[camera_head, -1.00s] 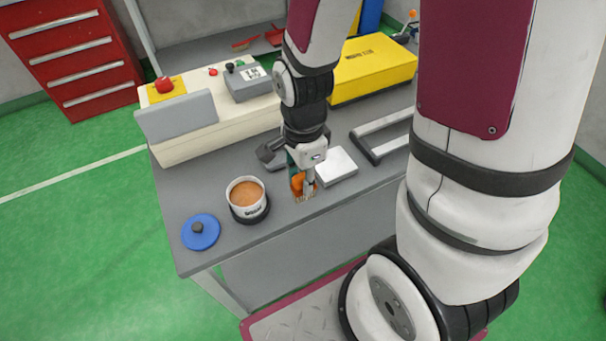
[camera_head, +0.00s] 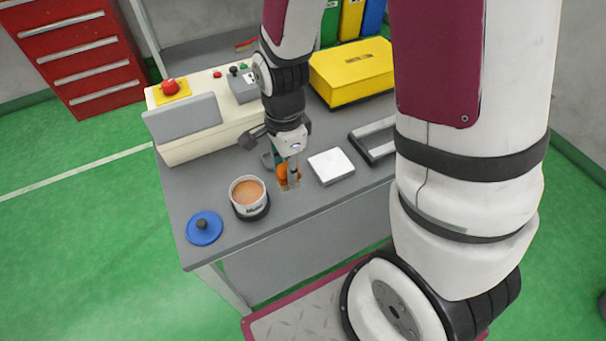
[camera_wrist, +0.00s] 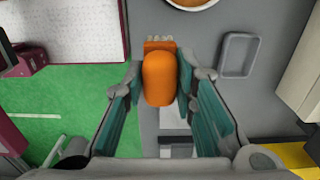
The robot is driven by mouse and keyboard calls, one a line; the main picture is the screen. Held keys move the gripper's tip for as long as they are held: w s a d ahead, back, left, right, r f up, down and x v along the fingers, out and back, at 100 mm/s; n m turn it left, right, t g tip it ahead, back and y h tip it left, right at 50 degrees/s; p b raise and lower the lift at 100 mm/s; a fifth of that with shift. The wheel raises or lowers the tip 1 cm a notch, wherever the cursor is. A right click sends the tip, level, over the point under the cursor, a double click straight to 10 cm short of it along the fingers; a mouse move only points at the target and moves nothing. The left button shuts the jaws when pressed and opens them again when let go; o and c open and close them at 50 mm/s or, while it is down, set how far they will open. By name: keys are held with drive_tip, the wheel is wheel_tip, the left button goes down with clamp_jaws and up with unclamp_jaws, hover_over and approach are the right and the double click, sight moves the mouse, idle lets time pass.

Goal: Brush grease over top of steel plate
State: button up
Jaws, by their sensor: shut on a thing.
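My gripper (camera_head: 287,171) is shut on a brush with an orange handle (camera_wrist: 160,80). In the head view the brush's pale bristles (camera_head: 289,186) point down, between the pot and the plate; I cannot tell whether they touch the table. The steel plate (camera_head: 343,165), a light square, lies flat just right of the brush. I cannot make out grease on it. An open white pot of brown-orange grease (camera_head: 247,192) stands left of the brush on a dark base. Its edge shows at the top of the wrist view (camera_wrist: 190,4).
A blue lid (camera_head: 204,230) with a dark knob lies near the table's left front corner. Behind are a cream control console (camera_head: 185,148) and a yellow box (camera_head: 352,72). A small grey tray (camera_wrist: 238,55) is near the gripper.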

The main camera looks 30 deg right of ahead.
drive_tip(key=w+a+r+p, duration=0.3)
drive_tip(key=a+r+p, duration=0.2)
drive_tip(key=a+p, duration=0.25)
drive_tip(key=shift+w+a+f+b, duration=0.1)
drive_tip(key=shift+a+f+b, duration=0.25)
drive_tip(key=shift+f, duration=0.65)
drive_tip(key=shift+w+a+f+b, duration=0.1)
drive_tip(key=shift+a+f+b, duration=0.1)
drive_tip(key=shift+f+b, duration=0.55)
drive_tip(key=shift+w+a+f+b, duration=0.1)
drive_tip(key=shift+a+f+b, duration=0.15)
drive_tip(key=shift+f, duration=0.95)
drive_tip(key=shift+s+f, duration=0.1)
drive_tip(key=shift+f, duration=0.5)
wheel_tip(320, 180, up, 7)
drive_tip(key=p, duration=0.3)
idle(0.7)
idle(0.7)
